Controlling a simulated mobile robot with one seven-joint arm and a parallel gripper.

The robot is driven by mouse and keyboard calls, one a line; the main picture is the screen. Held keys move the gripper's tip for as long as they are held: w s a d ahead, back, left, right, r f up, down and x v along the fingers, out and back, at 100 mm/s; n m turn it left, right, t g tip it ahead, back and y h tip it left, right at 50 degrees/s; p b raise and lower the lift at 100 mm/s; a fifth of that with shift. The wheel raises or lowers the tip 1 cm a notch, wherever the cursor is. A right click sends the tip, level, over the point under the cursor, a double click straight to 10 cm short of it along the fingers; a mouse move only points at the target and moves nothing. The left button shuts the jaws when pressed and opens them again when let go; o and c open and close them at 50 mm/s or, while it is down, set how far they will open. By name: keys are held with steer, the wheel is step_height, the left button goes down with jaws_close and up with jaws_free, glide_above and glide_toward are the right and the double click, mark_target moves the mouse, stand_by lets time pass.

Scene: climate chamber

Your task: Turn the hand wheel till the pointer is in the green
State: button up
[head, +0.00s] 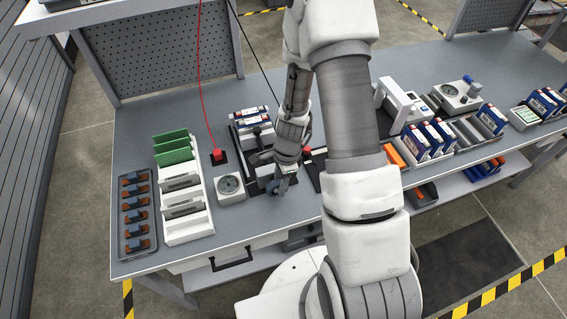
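A pale box with a round dial (230,186) stands on the workbench, left of my gripper. The dial's pointer and any green zone are too small to make out. A small blue-grey round part (272,187), which looks like the hand wheel, sits just right of the dial box, near the bench's front. My gripper (282,185) reaches down from above at this part. I cannot tell whether it touches the part, or whether its fingers are open or shut. My arm hides part of the bench right of it.
A white rack with green boards (177,152) and a grey tray of blue-and-brown parts (136,214) stand at the left. A red block (218,156) is behind the dial box. Blue-and-white boxes (430,137) and a white device (398,100) stand right of my arm.

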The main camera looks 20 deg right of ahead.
step_height(320, 180, up, 16)
steer(key=d+p, duration=0.2)
steer(key=shift+r, duration=0.2)
steer(key=shift+d, duration=0.1)
stand_by(0.3)
steer(key=s+a+r+n+t, duration=0.1)
steer(key=s+r+n+t, duration=0.1)
steer(key=s+r+n, duration=0.5)
steer(key=s+a+r+n+t+h, duration=0.1)
steer(key=s+a+r+n+t, duration=0.1)
steer(key=s+r+n, duration=0.5)
steer(key=shift+r+n+t+h, duration=0.3)
steer(key=shift+r+n+t, duration=0.5)
steer(key=shift+r+n, duration=2.45)
step_height(320, 180, up, 3)
steer(key=shift+a+f+m, duration=0.1)
steer(key=shift+f+m, duration=0.1)
steer(key=shift+m, duration=1.05)
steer(key=shift+a, duration=0.15)
